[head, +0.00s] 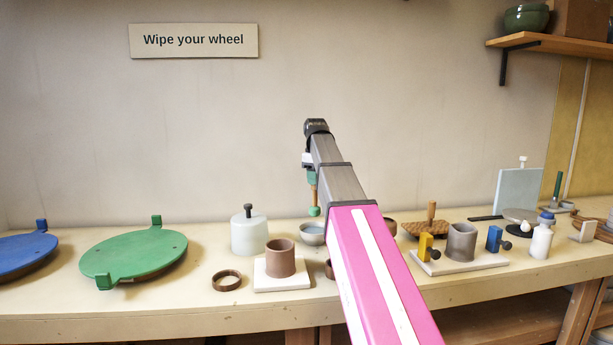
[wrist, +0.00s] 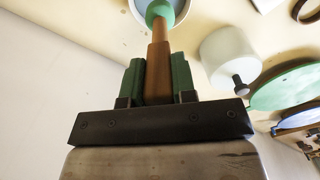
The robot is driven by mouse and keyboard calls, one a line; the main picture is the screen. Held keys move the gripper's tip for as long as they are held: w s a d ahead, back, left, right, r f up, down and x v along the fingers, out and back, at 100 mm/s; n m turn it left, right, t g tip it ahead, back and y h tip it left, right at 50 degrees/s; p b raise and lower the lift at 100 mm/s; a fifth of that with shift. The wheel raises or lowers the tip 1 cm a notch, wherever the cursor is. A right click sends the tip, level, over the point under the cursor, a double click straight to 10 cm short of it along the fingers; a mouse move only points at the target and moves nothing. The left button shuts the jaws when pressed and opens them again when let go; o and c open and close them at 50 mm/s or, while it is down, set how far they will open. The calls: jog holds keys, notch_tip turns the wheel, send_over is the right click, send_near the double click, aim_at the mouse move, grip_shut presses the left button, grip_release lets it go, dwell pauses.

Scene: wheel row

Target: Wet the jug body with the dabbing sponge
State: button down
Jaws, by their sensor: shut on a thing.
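My gripper (head: 311,172) is shut on the brown handle of the dabbing sponge; its green fingers (wrist: 158,65) show on both sides of the handle in the wrist view. The sponge's green round head (head: 315,211) points down, just above a grey bowl (head: 312,236). In the wrist view the sponge head (wrist: 158,10) overlaps the bowl's rim; I cannot tell whether it touches anything inside. A brown clay cylinder (head: 281,260) stands on a white board in front of the bowl. A grey cylinder (head: 461,243) stands on another board at the right. I cannot tell which is the jug body.
A pale lidded pot (head: 249,234) with a dark knob stands left of the bowl. A brown ring (head: 227,281) lies in front. Yellow (head: 425,246) and blue (head: 494,239) blocks flank the grey cylinder. A green disc (head: 134,257) lies left. My arm hides part of the table.

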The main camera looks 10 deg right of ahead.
aim_at(315, 206)
jog(key=shift+w+f, duration=0.1)
jog(key=shift+f, duration=4.55)
jog(key=shift+r, duration=0.15)
notch_tip(315, 206, up, 9)
jog(key=shift+r, duration=0.45)
